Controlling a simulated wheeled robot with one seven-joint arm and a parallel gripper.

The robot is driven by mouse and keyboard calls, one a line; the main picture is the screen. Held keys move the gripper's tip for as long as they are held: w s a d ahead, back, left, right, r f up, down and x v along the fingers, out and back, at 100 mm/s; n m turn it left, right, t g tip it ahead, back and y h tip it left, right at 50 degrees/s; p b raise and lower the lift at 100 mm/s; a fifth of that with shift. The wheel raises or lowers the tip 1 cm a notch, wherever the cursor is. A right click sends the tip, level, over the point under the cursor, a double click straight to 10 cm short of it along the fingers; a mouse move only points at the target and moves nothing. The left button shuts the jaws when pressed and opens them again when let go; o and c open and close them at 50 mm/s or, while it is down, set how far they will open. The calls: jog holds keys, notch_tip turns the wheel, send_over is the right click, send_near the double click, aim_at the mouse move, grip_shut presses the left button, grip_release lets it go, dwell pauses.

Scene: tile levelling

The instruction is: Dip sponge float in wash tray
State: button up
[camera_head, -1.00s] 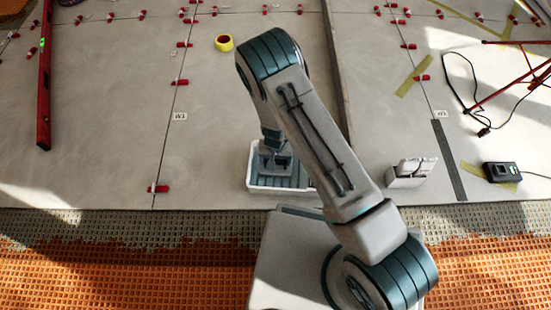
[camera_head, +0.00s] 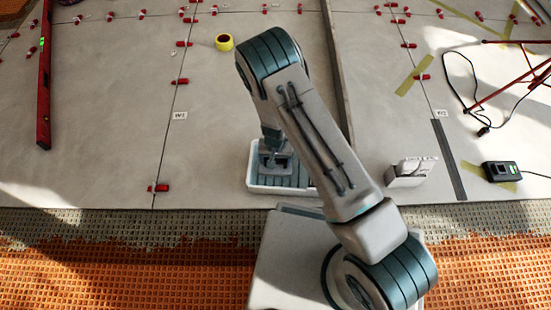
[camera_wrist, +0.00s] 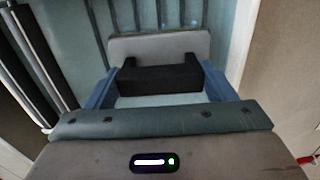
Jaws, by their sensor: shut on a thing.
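The wash tray (camera_head: 251,181) has a white rim and a ribbed blue-grey floor. It stands on the tiles at centre, partly hidden by my arm. My gripper (camera_head: 274,163) is over the tray. In the wrist view my gripper (camera_wrist: 160,84) is shut on the black handle of the sponge float (camera_wrist: 160,78). The float's grey body shows beyond the handle, with the ribbed tray floor behind it. I cannot tell whether the float touches the floor or any water.
A white and grey box-like item (camera_head: 410,172) stands right of the tray. A black device (camera_head: 500,171) lies farther right, near a red tripod (camera_head: 510,88). A red spirit level (camera_head: 44,90) lies far left.

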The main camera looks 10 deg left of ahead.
notch_tip(320, 180, up, 12)
jog(key=p, duration=0.9)
jog(key=shift+f, duration=0.2)
dwell(0.5)
